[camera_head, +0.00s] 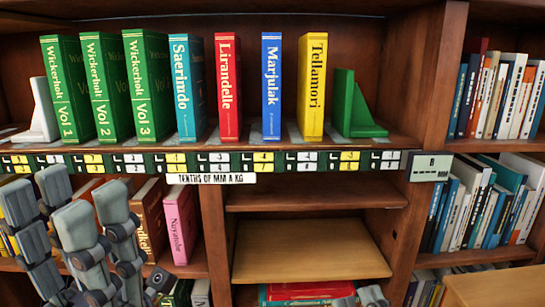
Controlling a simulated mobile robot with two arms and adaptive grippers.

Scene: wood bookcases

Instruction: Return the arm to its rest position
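My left gripper (66,205) is at the lower left, in front of the lower shelf. Its several grey fingers point up and stand apart, with nothing seen between them. It hides part of the brown books behind it. At the bottom edge, a small grey part of my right gripper (365,297) shows in front of the low middle compartment. Most of it is cut off, so its opening cannot be seen.
The upper shelf (270,148) holds green Wickerholt volumes (103,90), Saerindo (187,88), Lirandelle (228,88), Marjulak (271,88) and Tellamori (311,88), between a white bookend (42,112) and a green bookend (352,108). The middle compartment (305,248) is empty. Books fill the right bookcase.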

